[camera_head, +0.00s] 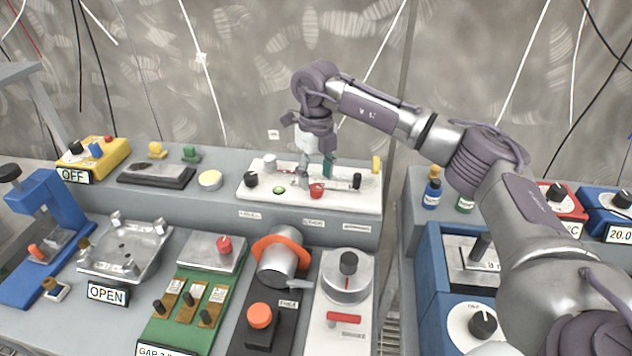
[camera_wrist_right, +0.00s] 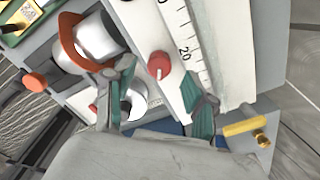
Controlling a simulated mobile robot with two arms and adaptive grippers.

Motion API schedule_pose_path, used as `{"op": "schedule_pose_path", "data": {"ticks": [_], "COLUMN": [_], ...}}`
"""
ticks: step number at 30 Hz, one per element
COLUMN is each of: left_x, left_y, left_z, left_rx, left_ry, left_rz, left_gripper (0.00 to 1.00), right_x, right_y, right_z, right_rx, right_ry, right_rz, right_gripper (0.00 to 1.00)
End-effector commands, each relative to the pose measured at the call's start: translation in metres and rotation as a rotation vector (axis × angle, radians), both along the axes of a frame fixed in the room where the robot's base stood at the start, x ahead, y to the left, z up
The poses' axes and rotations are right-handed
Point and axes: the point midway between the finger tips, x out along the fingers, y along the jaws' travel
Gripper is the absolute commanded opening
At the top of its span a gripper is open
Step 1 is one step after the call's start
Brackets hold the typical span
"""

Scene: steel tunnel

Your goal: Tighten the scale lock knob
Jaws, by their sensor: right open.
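A small red knob (camera_head: 317,190) with a pale pointer mark sits on the white panel (camera_head: 345,200) on the raised ledge; I take it as the scale lock knob. In the right wrist view the red knob (camera_wrist_right: 159,65) lies beside a printed ruler scale (camera_wrist_right: 188,45) marked 20. My right gripper (camera_head: 316,170) points down just above and behind the red knob. In the wrist view my right gripper (camera_wrist_right: 158,90) is open, with a teal-padded finger on either side of the knob's line. No contact with the knob shows. My left gripper is not in view.
In front stand an orange-ringed cylinder (camera_head: 278,262) and a round dial (camera_head: 346,277). Blue boxes (camera_head: 436,275) stand at the right.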

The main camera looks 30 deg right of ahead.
Motion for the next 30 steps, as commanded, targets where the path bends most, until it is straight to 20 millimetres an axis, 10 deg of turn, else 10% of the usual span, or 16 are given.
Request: {"op": "schedule_pose_path", "data": {"ticks": [13,30], "left_x": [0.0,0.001], "left_y": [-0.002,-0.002], "left_z": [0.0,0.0], "left_rx": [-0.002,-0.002], "left_ry": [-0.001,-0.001], "left_rz": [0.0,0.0], "left_gripper": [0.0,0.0], "right_x": [0.001,0.0], "right_y": [0.0,0.0], "right_z": [0.084,0.092], "right_rx": [0.0,0.0], "right_ry": [-0.003,-0.001], "right_rz": [0.0,0.0], "right_gripper": [0.55,0.55]}}
